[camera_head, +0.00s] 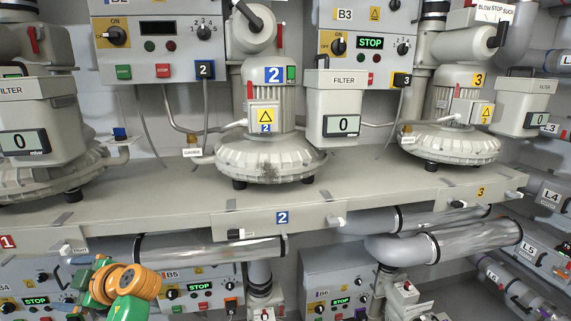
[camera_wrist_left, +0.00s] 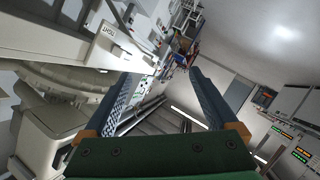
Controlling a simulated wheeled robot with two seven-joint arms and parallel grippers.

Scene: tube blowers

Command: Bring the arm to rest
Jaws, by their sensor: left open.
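My left arm, with orange and green links, comes in at the bottom left of the head view. My left gripper (camera_head: 80,283) is small and partly hidden there, below the front edge of the bench. In the left wrist view, my left gripper (camera_wrist_left: 162,76) shows two blue, ridged fingers spread wide apart. Nothing is between them but the distant room. The fingers are not seen touching anything. My right gripper is in neither view.
A grey bench (camera_head: 350,195) carries several blowers, including blower 2 (camera_head: 268,115). Filter boxes such as the middle one (camera_head: 333,105) stand beside them. Pipes (camera_head: 450,240) and control boxes (camera_head: 195,290) crowd the space below. The wrist view shows open room at the right.

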